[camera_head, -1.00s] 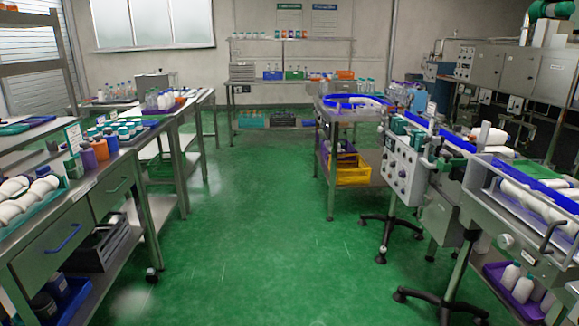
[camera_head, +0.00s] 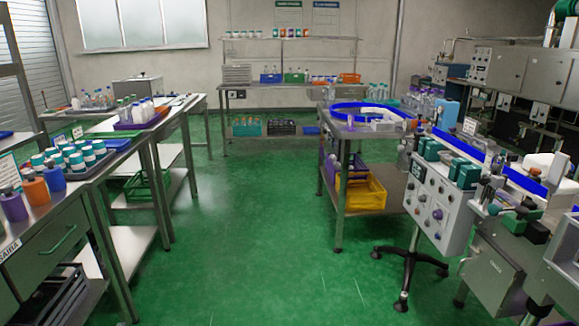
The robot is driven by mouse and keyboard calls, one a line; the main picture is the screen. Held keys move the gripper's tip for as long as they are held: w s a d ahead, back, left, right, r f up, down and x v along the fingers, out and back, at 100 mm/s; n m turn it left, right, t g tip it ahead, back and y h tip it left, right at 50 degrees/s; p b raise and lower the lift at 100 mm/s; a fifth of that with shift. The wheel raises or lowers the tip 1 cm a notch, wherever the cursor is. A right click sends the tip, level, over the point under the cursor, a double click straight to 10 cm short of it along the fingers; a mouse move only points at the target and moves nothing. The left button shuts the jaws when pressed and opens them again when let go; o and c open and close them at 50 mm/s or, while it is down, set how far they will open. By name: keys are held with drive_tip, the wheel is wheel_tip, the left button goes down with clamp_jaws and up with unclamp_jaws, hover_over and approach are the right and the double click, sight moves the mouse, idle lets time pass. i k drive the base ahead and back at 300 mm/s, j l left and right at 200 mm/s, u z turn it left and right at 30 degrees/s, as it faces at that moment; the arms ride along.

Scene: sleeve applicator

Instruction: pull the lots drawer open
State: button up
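A grey metal drawer (camera_head: 36,262) with a green handle (camera_head: 62,240) is in the front of the near-left workbench, at the lower left. It looks shut. The edge of another drawer front shows at the far left, mostly out of frame. A white label (camera_head: 9,249) is on the bench edge above; I cannot read it surely. I cannot tell which drawer is the lots drawer. My gripper is not in view.
White bottles with teal caps (camera_head: 72,157) and orange and purple bottles stand on the left bench. A dark crate (camera_head: 62,292) sits below. The green floor aisle (camera_head: 255,220) is clear. A labelling machine (camera_head: 440,195) and a table with a yellow crate (camera_head: 361,193) stand right.

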sight(317, 94)
drive_tip(key=i, duration=7.7)
drive_tip(key=i+z, duration=0.2)
drive_tip(key=i, duration=0.35)
drive_tip(key=i+j+z, duration=0.2)
drive_tip(key=i, duration=0.35)
drive_tip(key=i+z, duration=0.2)
drive_tip(key=i, duration=0.55)
drive_tip(key=j, duration=0.05)
